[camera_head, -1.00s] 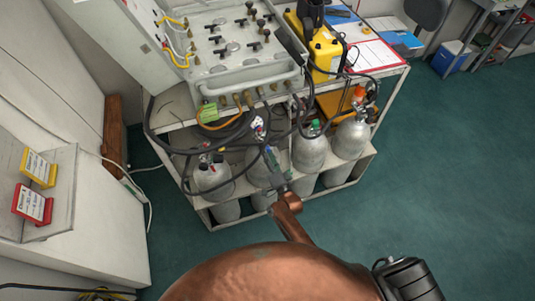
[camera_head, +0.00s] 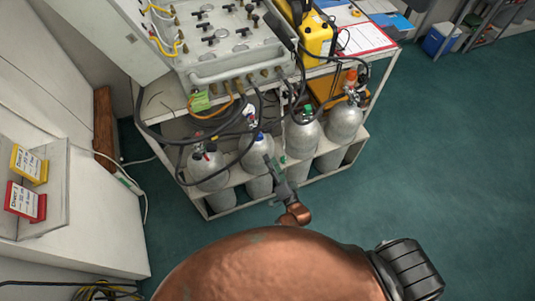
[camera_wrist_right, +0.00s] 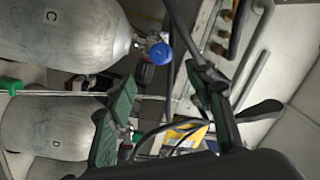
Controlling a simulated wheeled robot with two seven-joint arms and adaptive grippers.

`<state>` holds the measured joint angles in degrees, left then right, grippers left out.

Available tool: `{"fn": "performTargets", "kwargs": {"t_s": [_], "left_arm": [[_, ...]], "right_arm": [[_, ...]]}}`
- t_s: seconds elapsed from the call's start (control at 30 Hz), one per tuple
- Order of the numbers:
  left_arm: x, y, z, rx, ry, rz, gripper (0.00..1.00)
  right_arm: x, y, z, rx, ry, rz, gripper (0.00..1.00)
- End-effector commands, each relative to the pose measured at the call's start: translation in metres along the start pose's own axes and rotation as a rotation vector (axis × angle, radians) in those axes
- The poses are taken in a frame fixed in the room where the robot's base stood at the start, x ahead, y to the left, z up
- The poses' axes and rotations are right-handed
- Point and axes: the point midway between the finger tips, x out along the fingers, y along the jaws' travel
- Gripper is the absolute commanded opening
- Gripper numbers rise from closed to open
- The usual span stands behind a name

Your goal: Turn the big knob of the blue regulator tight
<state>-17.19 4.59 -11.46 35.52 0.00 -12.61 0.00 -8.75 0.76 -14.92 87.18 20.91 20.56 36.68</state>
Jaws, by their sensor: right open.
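The blue regulator's knob (camera_head: 259,136) sits on top of a grey cylinder (camera_head: 257,157) on the cart's lower shelf, second from the left. In the right wrist view the round blue knob (camera_wrist_right: 160,54) faces me beside the valve of the cylinder marked C (camera_wrist_right: 65,35). My right gripper (camera_head: 269,162) is in front of that cylinder, below and apart from the knob. In the right wrist view its two green-padded fingers (camera_wrist_right: 160,102) are spread with nothing gripped, and the knob lies beyond them. My left gripper is not in view.
Dark hoses (camera_head: 165,138) loop down from the panel (camera_head: 225,45) near the regulators. The green floor (camera_head: 420,180) to the right is clear.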

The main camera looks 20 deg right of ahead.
Motion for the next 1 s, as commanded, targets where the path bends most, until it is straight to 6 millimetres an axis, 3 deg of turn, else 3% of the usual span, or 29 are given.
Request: {"fn": "performTargets", "kwargs": {"t_s": [0.47,0.57,0.63,0.67,0.77,0.8,0.87,0.9,0.97,1.0], "left_arm": [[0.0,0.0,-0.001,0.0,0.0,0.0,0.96],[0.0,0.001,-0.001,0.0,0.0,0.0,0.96],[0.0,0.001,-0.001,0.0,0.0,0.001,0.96],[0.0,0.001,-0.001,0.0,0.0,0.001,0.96],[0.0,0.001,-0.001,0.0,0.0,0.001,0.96],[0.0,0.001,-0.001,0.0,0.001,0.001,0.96],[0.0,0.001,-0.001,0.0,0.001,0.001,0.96],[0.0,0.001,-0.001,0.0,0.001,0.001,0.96],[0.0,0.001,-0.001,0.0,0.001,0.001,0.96],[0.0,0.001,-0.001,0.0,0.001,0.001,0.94]], "right_arm": [[-0.009,0.006,0.004,-0.012,-0.012,0.013,0.48],[-0.024,0.039,0.023,-0.073,-0.07,0.076,0.48],[-0.046,0.081,0.045,-0.149,-0.149,0.154,0.48],[-0.06,0.103,0.057,-0.191,-0.193,0.195,0.48],[-0.126,0.184,0.097,-0.345,-0.378,0.346,0.48],[-0.159,0.217,0.112,-0.407,-0.463,0.405,0.48],[-0.214,0.261,0.13,-0.495,-0.595,0.488,0.48],[-0.254,0.288,0.139,-0.549,-0.685,0.539,0.48],[-0.314,0.322,0.149,-0.622,-0.821,0.606,0.48],[-0.354,0.341,0.153,-0.665,-0.911,0.645,0.47]]}}
